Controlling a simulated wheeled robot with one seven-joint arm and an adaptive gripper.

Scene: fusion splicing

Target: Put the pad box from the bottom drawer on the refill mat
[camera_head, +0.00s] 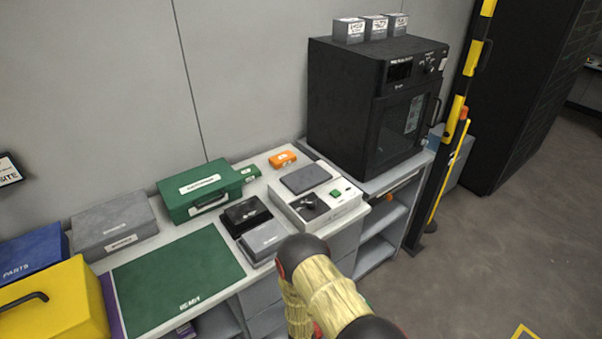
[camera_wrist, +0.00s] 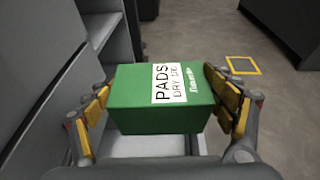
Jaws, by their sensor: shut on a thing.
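The pad box (camera_wrist: 135,95) is green with a white label reading "PADS DRY". In the wrist view it sits between the yellow-padded fingers of my gripper (camera_wrist: 160,88), which is shut on it from both sides. A pale, tray-like surface (camera_wrist: 150,146) shows below the box, perhaps the open bottom drawer; I cannot tell whether the box touches it. In the head view a green mat (camera_head: 178,272) with blurred white lettering lies bare on the bench, apparently the refill mat. My arm hides part of the bench front there, and neither gripper nor box shows.
Around the mat are a yellow case (camera_head: 55,305), a grey box (camera_head: 115,225), a green case (camera_head: 200,190), black and grey small boxes (camera_head: 262,240) and a white device (camera_head: 335,205). A black oven (camera_head: 375,105) stands to the right. Grey cabinet shelving (camera_wrist: 95,50) rises left of my gripper.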

